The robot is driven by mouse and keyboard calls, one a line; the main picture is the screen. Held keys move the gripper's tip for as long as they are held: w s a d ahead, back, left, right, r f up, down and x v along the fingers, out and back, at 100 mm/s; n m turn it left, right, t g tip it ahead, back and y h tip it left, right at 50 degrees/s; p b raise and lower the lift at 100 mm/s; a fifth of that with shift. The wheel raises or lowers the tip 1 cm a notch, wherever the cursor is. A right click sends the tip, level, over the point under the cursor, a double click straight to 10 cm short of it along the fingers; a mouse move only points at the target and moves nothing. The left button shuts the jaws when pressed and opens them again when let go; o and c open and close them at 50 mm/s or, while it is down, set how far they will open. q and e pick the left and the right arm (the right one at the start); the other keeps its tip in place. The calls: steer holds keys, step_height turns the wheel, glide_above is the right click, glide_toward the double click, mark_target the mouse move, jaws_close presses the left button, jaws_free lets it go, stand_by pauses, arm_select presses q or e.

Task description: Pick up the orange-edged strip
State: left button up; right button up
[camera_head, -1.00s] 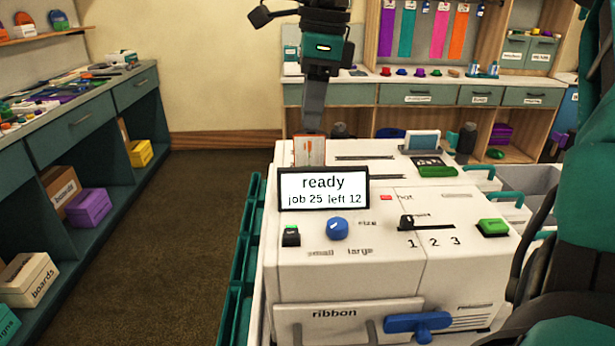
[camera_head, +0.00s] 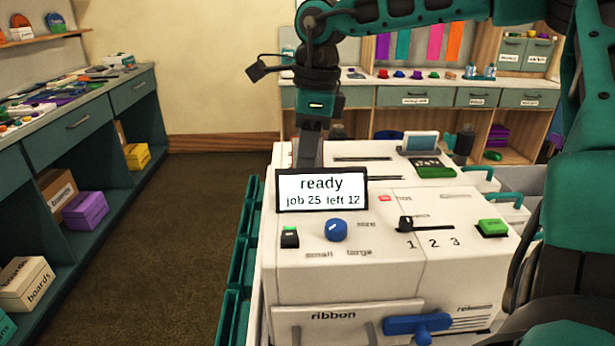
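My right gripper (camera_head: 308,150) points straight down at the back left of the white machine (camera_head: 345,278), just behind its "ready" display (camera_head: 322,190). The fingertips are hidden by the display, so I cannot see whether they are open or shut. The orange-edged strip, which stood upright behind the display a second ago, is now covered by the gripper and the display. I cannot tell whether the gripper touches it. My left gripper is not in view.
The machine top has a blue knob (camera_head: 336,230), a black slider (camera_head: 406,223) and a green button (camera_head: 491,228). A blue handle (camera_head: 418,324) sticks out in front. A green-fronted shelf unit (camera_head: 92,135) stands at left.

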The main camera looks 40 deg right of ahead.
jaws_close()
steer(key=shift+r, duration=0.1)
step_height(320, 180, up, 20)
steer(key=p, duration=0.2)
steer(key=shift+p, duration=0.4)
